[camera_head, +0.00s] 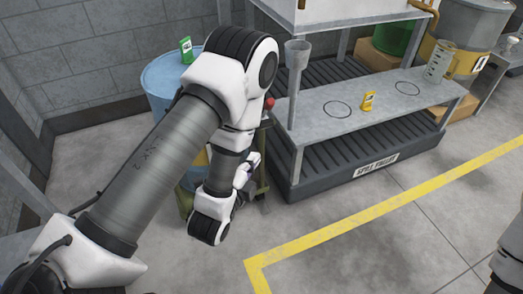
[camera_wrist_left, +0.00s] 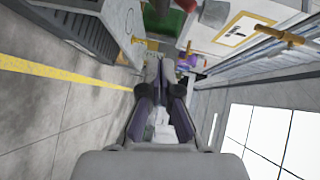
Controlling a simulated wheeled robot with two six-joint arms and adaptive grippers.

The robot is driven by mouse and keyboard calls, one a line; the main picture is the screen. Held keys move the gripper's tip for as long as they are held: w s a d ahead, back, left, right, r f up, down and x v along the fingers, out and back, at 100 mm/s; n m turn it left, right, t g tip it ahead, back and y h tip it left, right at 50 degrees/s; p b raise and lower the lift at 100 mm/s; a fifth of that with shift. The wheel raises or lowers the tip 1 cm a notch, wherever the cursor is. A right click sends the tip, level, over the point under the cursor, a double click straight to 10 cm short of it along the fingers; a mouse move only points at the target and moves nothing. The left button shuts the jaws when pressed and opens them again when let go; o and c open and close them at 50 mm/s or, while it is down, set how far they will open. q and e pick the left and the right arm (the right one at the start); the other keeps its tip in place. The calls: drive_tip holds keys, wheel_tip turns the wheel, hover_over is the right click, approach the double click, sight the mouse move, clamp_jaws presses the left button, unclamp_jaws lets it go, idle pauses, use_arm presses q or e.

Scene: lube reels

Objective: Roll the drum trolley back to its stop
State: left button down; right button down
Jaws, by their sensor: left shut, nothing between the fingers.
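A blue drum (camera_head: 160,78) stands by the wall in the head view, largely hidden behind my left arm. An olive trolley frame (camera_head: 263,150) shows beside it, with a red knob (camera_head: 269,103) near its top; most of the trolley is hidden. My left gripper (camera_head: 248,168) is next to this frame, partly covered by my wrist. In the left wrist view its fingers (camera_wrist_left: 162,85) are shut, with nothing held. I cannot tell whether they touch the trolley. My right gripper is out of view; only part of my right arm shows at the right edge.
A grey shelf bench (camera_head: 390,125) with a yellow tag (camera_head: 368,101) and a clear jug (camera_head: 438,62) stands at right on a dark spill pallet (camera_head: 330,178). A green tag (camera_head: 186,50) sits on the drum. Floor around the yellow line (camera_head: 370,212) is clear.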

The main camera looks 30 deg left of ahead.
use_arm(q)
drive_tip(key=b, duration=0.1)
approach(266, 126)
drive_tip(key=w+d, duration=0.3)
drive_tip(key=shift+w+a+f+b, duration=0.2)
drive_tip(key=shift+w+a+b, duration=0.05)
drive_tip(key=shift+w+a, duration=0.6)
drive_tip(key=shift+w+a+f+b, duration=0.2)
drive_tip(key=shift+w+a+b, duration=0.05)
drive_tip(key=shift+w+a, duration=0.55)
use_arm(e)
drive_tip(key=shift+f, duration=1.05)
use_arm(q)
drive_tip(key=shift+a, duration=0.1)
